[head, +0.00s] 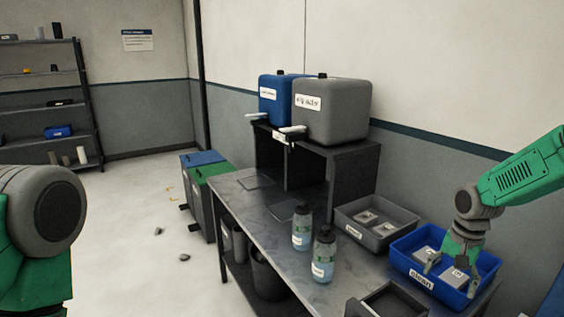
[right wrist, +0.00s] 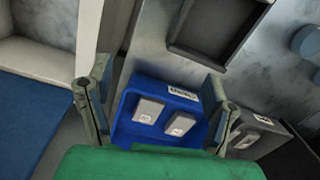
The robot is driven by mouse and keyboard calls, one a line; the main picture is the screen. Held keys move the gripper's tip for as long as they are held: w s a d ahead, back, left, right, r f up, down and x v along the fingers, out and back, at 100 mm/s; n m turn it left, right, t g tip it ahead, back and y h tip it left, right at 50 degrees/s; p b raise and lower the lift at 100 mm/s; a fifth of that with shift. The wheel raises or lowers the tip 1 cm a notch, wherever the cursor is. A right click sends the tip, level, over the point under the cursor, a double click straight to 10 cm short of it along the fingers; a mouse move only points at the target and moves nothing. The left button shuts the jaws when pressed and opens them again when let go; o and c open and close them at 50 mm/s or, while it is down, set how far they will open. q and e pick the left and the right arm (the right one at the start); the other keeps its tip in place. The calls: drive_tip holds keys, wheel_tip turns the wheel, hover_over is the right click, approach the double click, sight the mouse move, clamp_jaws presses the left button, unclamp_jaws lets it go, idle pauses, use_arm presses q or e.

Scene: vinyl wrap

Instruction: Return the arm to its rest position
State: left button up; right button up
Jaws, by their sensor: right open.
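My right gripper (head: 446,268) is over the blue bin (head: 404,262) at the right end of the table, its fingers apart. In the right wrist view the right gripper (right wrist: 160,110) is open and empty, with the blue bin (right wrist: 135,95) between and beyond its fingers. Two light grey blocks (right wrist: 148,110) lie apart from each other in that bin. My left arm shows only as a green and grey link at the left edge of the head view; its gripper is out of frame.
A grey bin (head: 347,212) with similar blocks stands behind the blue bin. Two bottles (head: 302,228) stand mid-table. A dark tray (head: 388,302) is at the front edge. Blue and grey dispensers (head: 332,112) sit on a black stand (head: 352,170). Floor at left is mostly clear.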

drive_tip(key=s+a+f+n, duration=0.1)
drive_tip(key=s+a+f, duration=0.1)
drive_tip(key=s+f, duration=0.1)
drive_tip(key=s+a+f+n, duration=0.1)
drive_tip(key=s+a+f, duration=0.2)
drive_tip(key=f, duration=0.1)
drive_tip(key=s+a+f+n, duration=0.1)
drive_tip(key=s+a+f, duration=0.1)
drive_tip(key=a+f, duration=0.1)
drive_tip(key=shift+s+f+y, duration=0.25)
drive_tip(key=shift+s+y, duration=0.15)
drive_tip(key=s+a+f+n, duration=0.2)
drive_tip(key=s, duration=0.7)
drive_tip(key=s+a+f+n, duration=0.2)
drive_tip(key=s+f, duration=0.1)
drive_tip(key=s, duration=0.7)
drive_tip(key=s+a+f+n, duration=0.2)
drive_tip(key=s+n, duration=0.1)
drive_tip(key=s, duration=0.6)
use_arm(q)
wheel_tip(320, 180, down, 10)
drive_tip(key=b, duration=1)
drive_tip(key=shift+s+a, duration=0.2)
use_arm(e)
wheel_tip(320, 180, down, 10)
drive_tip(key=w+n+h, duration=0.1)
drive_tip(key=shift+w+a+r+t, duration=0.25)
drive_tip(key=shift+w+a+t, duration=0.05)
drive_tip(key=shift+w+a, duration=0.1)
